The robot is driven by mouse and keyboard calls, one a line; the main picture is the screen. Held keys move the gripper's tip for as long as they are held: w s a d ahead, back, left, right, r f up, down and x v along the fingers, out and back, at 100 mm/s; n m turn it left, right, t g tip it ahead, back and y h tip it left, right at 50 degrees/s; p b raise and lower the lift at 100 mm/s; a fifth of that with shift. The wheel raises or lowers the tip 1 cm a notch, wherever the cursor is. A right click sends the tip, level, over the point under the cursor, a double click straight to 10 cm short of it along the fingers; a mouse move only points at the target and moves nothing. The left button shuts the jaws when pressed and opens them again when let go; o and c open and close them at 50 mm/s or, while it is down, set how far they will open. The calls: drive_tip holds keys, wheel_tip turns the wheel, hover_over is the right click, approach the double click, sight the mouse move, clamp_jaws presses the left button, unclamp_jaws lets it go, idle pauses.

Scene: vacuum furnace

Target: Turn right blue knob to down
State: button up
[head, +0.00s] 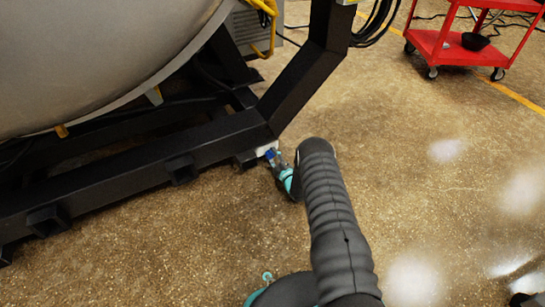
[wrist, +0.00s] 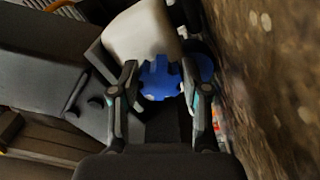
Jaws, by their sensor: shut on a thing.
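A blue knob (wrist: 160,82) with a notched rim sits in the middle of the wrist view, in front of a pale block (wrist: 143,38). My gripper (wrist: 159,73) has one finger on each side of this knob and is shut on it. A second blue knob (wrist: 202,68) shows behind the right finger, partly hidden. In the head view my gripper (head: 276,160) is low at the corner of the black frame, against a small white and blue part (head: 267,150). My gripper hides most of the knobs there, and I cannot read the knob's angle.
The black furnace frame (head: 135,165) runs along the left with a slanted post (head: 300,90) above my gripper. The large grey vessel (head: 90,60) overhangs it. A red cart (head: 440,45) stands at the back right.

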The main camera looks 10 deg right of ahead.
idle(0.4)
drive_tip(key=o, duration=1.1)
drive_tip(key=shift+o, duration=0.2)
drive_tip(key=v, duration=1.2)
